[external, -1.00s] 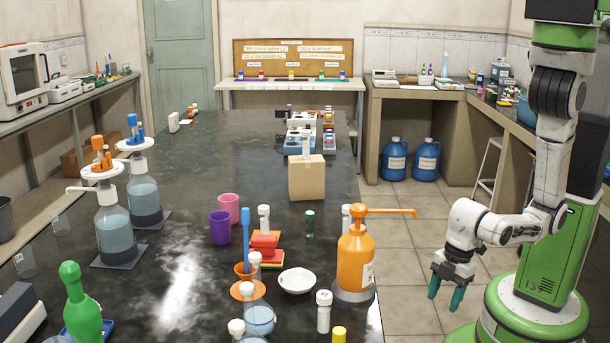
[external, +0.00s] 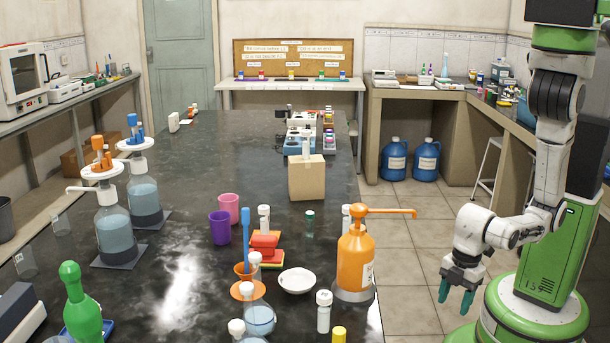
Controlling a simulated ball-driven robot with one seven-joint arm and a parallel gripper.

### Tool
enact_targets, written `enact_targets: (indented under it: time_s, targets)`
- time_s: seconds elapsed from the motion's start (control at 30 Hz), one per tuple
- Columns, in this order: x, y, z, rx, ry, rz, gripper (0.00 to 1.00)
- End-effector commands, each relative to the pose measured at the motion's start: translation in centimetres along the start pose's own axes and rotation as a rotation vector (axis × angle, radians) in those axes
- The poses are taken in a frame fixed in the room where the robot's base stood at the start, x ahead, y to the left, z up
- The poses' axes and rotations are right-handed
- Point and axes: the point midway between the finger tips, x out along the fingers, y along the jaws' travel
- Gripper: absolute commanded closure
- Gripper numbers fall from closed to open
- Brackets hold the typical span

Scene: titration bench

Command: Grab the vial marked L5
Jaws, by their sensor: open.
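Several white-capped vials stand on the dark bench: one at the front (external: 323,312), one beside the red blocks (external: 264,218), and one partly behind the orange pump bottle (external: 346,219). My gripper (external: 456,297) hangs open and empty to the right of the bench, pointing down, apart from all vials.
The orange pump bottle (external: 356,257) stands at the bench's right edge, its spout reaching right towards my arm. A white dish (external: 297,281), red blocks (external: 265,243), a cardboard box (external: 306,178) and flasks (external: 259,319) crowd the near right part. The bench's middle left is clear.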

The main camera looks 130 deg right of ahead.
Motion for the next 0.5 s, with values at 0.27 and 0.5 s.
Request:
enact_targets:
  time_s: [0.27,0.5]
  targets:
    - [0.0,0.0,0.0,0.000,0.000,0.000,0.44]
    - [-0.9,2.5,-2.7,0.080,0.050,0.067,0.44]
